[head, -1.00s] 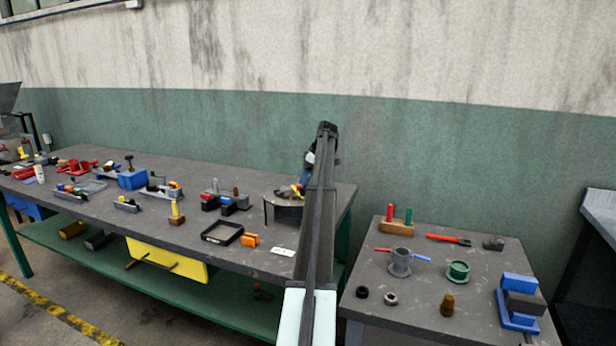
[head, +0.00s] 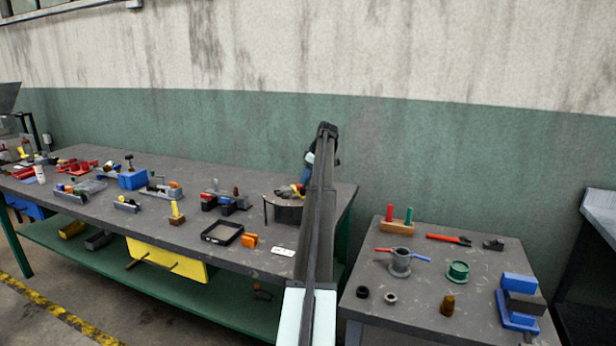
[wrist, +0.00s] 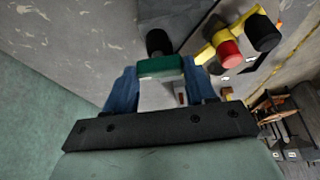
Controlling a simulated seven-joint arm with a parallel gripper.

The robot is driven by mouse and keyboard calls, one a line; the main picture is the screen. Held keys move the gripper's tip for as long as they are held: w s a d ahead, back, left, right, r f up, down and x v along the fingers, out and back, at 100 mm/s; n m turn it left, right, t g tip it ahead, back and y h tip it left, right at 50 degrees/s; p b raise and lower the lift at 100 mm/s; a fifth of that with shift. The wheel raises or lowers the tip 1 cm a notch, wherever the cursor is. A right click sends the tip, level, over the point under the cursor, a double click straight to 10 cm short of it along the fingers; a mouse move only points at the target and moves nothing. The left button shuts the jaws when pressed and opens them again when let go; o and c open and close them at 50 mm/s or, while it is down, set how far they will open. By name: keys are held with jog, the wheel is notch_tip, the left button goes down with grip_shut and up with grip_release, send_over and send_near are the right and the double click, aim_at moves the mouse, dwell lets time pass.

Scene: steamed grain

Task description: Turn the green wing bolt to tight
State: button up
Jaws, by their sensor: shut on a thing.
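The green wing bolt (wrist: 160,66) shows in the wrist view between the two blue fingers of my gripper (wrist: 163,80). The gripper is shut on it. A dark cylindrical part (wrist: 158,42) stands just beyond the bolt. In the head view my arm reaches to the right end of the long bench, and the arm hides the bolt and most of the gripper there. How far the bolt is turned cannot be told.
A yellow piece with a red knob (wrist: 230,53) and a black knob (wrist: 262,32) sits close right of the bolt in the wrist view. A black tray (head: 222,233) and orange block (head: 249,240) lie nearer the bench front.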

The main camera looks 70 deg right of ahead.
jog(key=m, duration=0.1)
jog(key=m+h, duration=0.1)
jog(key=m, duration=0.2)
jog(key=shift+a+h, duration=0.25)
jog(key=shift+h, duration=0.05)
jog(key=m, duration=0.2)
jog(key=m+g+h, duration=0.1)
jog(key=m, duration=0.1)
jog(key=shift+w+m+h, duration=0.15)
jog(key=shift+m+h, duration=0.15)
jog(key=shift+m, duration=0.1)
jog(key=m+g, duration=0.1)
jog(key=m, duration=0.1)
jog(key=m+g, duration=0.1)
jog(key=m, duration=0.1)
jog(key=shift+w+m+h, duration=0.1)
jog(key=shift+m+h, duration=0.2)
jog(key=shift+h, duration=0.1)
jog(key=shift+w+m+g, duration=0.1)
jog(key=shift+m+g, duration=0.7)
jog(key=shift+m, duration=1.2)
jog(key=o, duration=1)
jog(key=shift+o, duration=0.2)
jog(key=shift+a+r, duration=0.1)
jog(key=v, duration=1.3)
jog(key=shift+a+r, duration=0.25)
